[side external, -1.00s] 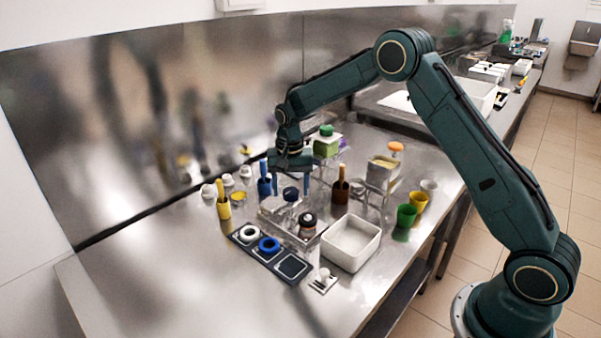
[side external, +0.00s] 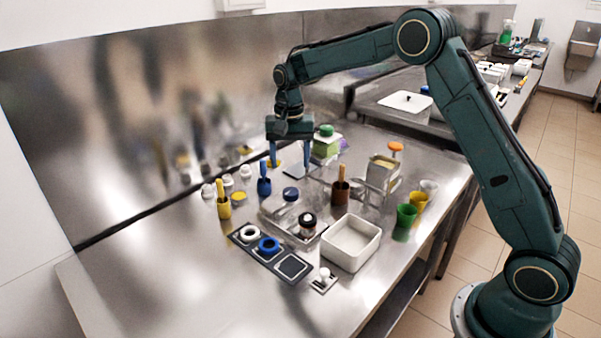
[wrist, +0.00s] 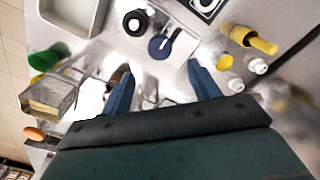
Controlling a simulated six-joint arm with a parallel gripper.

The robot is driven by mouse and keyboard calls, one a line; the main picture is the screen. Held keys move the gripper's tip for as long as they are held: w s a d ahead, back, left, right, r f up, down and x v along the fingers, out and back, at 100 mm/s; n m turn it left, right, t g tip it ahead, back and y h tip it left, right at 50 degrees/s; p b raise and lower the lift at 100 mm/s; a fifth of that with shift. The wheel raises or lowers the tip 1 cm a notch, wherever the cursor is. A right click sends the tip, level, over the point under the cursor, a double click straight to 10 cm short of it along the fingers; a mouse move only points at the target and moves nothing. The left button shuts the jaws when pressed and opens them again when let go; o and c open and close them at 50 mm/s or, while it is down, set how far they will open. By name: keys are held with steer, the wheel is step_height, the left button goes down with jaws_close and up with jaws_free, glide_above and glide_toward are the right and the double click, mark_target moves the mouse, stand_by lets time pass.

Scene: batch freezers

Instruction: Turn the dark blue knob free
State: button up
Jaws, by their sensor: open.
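The dark blue knob (side external: 290,194) sits on a clear and metallic base in the middle of the bench. In the wrist view the knob (wrist: 159,47) is a round dark blue disc with a pale bar beside it. My gripper (side external: 290,161) is open and empty, and it hangs above the knob, apart from it. In the wrist view my gripper's two blue fingers (wrist: 160,70) stand wide apart, with the knob just beyond their tips. I cannot tell whether the knob is loose from its base.
A black-capped jar (side external: 307,221) stands close in front of the knob. A white tray (side external: 351,243) is at the right. A blue cup (side external: 264,187) and a brown cup (side external: 340,192) flank the knob. A dark panel with rings (side external: 292,267) lies in front.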

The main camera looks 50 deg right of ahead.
step_height(320, 180, up, 5)
stand_by(0.3)
steer(key=shift+r, duration=0.1)
steer(key=s+a+r+n+t, duration=0.2)
steer(key=s+r, duration=0.4)
steer(key=s, duration=0.3)
steer(key=s+a+r+n+t, duration=0.1)
steer(key=s+r+n, duration=0.2)
steer(key=s+r, duration=0.45)
steer(key=s+f+n+t, duration=0.1)
steer(key=s+f+n, duration=0.1)
steer(key=s, duration=0.8)
steer(key=s+a+f+n+t, duration=0.1)
steer(key=s+f, duration=0.3)
steer(key=s, duration=0.5)
steer(key=shift+s+a+n+t, duration=0.25)
steer(key=shift+s+n+t, duration=0.1)
steer(key=shift+n, duration=0.25)
